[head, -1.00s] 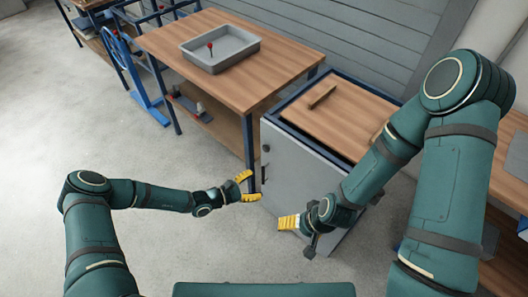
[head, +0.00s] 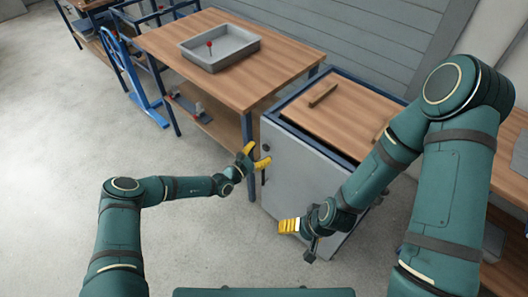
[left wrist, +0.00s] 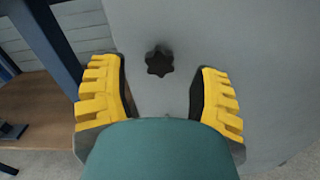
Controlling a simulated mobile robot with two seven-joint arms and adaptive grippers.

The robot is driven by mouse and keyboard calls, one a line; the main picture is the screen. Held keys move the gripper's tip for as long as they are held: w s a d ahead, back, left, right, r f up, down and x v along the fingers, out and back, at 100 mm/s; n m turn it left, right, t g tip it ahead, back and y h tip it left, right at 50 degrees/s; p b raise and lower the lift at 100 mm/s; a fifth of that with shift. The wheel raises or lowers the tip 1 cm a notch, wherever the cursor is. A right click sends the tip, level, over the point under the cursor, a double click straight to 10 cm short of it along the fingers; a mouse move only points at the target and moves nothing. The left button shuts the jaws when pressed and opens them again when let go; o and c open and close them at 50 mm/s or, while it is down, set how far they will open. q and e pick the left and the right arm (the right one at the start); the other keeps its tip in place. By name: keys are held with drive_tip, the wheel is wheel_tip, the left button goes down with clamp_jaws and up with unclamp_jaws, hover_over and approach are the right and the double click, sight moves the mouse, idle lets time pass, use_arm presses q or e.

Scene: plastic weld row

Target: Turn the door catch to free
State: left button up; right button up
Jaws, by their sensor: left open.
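The door catch is a dark star-shaped knob (head: 267,147) near the upper left edge of the grey cabinet door (head: 302,185). In the left wrist view the knob (left wrist: 158,61) stands ahead of the gap between my yellow fingers, nearly centred. My left gripper (head: 256,157) is open and empty, close in front of the door by the knob. The fingers do not appear to touch the knob. My right gripper (head: 289,226) hangs in front of the lower door; its jaw state is unclear. The door looks shut.
The cabinet has a wooden top (head: 340,110) with a small wooden bar (head: 322,95) on it. A workbench (head: 160,42) to the left carries a grey tray (head: 225,57). Its blue leg (left wrist: 45,45) is close to my left fingers. The floor in front is clear.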

use_arm(q)
drive_tip(key=shift+x, duration=1.15)
clamp_jaws()
drive_tip(key=n, duration=0.3)
drive_tip(key=shift+n, duration=0.4)
drive_tip(key=n, duration=0.4)
drive_tip(key=shift+n, duration=0.3)
drive_tip(key=n+b, duration=0.1)
drive_tip(key=n, duration=0.4)
drive_tip(key=shift+n+b, duration=0.5)
drive_tip(key=shift+n, duration=1.8)
